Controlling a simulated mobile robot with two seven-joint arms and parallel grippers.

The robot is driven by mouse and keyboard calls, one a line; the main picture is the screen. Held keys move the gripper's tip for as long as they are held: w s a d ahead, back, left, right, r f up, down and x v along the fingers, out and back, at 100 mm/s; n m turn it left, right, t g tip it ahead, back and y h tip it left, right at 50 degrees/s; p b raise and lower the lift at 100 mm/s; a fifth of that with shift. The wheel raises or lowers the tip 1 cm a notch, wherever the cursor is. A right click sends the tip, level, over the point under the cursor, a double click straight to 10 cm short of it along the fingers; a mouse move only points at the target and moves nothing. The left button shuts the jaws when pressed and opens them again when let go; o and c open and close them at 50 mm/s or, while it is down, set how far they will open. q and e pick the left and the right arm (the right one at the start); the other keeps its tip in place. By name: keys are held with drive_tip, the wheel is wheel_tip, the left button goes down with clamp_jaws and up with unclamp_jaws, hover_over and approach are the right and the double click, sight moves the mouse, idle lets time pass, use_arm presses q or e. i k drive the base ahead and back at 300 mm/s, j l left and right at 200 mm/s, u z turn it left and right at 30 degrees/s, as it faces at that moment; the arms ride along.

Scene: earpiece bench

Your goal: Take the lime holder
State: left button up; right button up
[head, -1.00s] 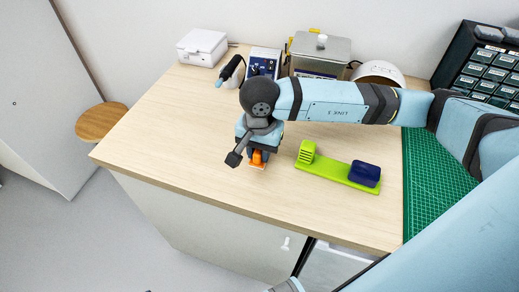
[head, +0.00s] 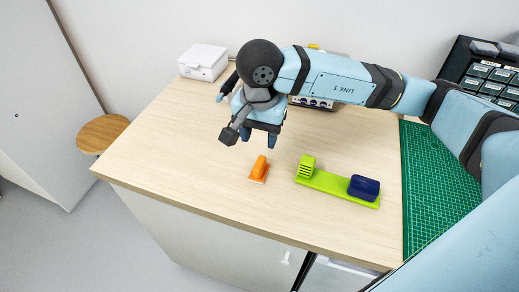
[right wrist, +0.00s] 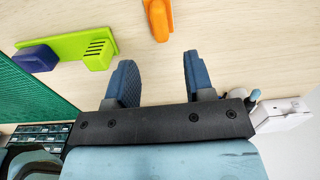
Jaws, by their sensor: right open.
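The lime holder (head: 328,183) lies on the wooden bench, a long flat base with a ribbed upright block at its left end. A dark blue block (head: 364,187) sits on its right end. In the right wrist view the lime holder (right wrist: 70,43) is at upper left. My right gripper (head: 259,137) is open and empty, raised above the bench, behind and left of the holder. Its two blue fingers (right wrist: 157,70) show apart in the right wrist view. An orange piece (head: 259,169) stands on the bench between gripper and holder, touching neither. My left gripper is out of view.
A green cutting mat (head: 435,190) covers the bench's right side. A drawer cabinet (head: 490,77) stands behind it. A white box (head: 203,62) is at the back left. The bench front left is clear; a round wooden stool (head: 102,133) stands beyond its left edge.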

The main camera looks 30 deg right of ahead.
sight(365, 191)
drive_tip(key=k+j, duration=0.65)
drive_tip(key=k, duration=0.25)
